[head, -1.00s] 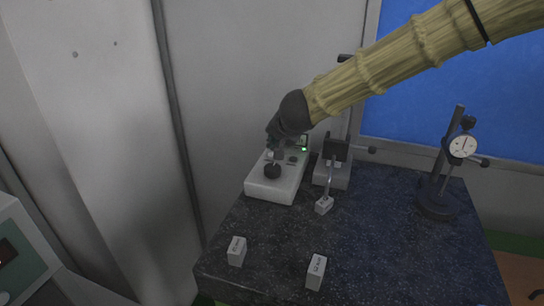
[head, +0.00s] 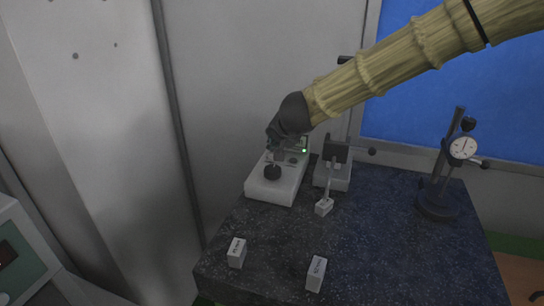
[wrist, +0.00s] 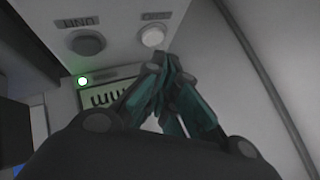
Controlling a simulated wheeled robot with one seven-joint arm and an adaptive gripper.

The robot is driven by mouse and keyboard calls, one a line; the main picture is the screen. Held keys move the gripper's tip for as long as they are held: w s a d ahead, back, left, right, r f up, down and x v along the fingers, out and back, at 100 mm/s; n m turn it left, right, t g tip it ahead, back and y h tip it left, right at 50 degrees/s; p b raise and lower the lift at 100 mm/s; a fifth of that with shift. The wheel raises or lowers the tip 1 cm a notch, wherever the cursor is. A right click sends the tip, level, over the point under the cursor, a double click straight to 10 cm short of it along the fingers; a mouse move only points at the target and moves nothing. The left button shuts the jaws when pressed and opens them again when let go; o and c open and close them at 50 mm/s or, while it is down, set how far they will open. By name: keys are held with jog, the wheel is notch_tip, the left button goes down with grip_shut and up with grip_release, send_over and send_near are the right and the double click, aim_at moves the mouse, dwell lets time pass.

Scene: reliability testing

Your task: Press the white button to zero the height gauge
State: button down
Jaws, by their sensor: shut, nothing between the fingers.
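The white button (wrist: 153,36) is on the pale face of the height gauge, at the top middle of the wrist view. A darker grey button (wrist: 85,43) is to its left, with a lettered label above it. My gripper (wrist: 166,62) is shut, its teal fingertips together just below the white button in the picture. I cannot tell whether they touch it. The gauge's lit display (wrist: 108,94) is partly hidden behind the fingers. In the head view the gauge's white base (head: 268,190) is at the back left of the table, and my gripper (head: 272,143) hangs over it.
A second instrument (head: 333,176) stands close to the right of the gauge on the dark speckled table (head: 380,255). A dial indicator stand (head: 438,205) is at the right. Two small labelled blocks (head: 236,253) (head: 316,274) lie near the front. A wall is close behind.

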jog(key=shift+f, duration=0.85)
dwell(0.9)
jog(key=shift+r, duration=0.2)
jog(key=shift+r+p, duration=0.65)
jog(key=shift+p, duration=0.3)
notch_tip(320, 180, up, 5)
jog(key=p, duration=0.5)
jog(key=shift+p, duration=0.35)
dwell(0.4)
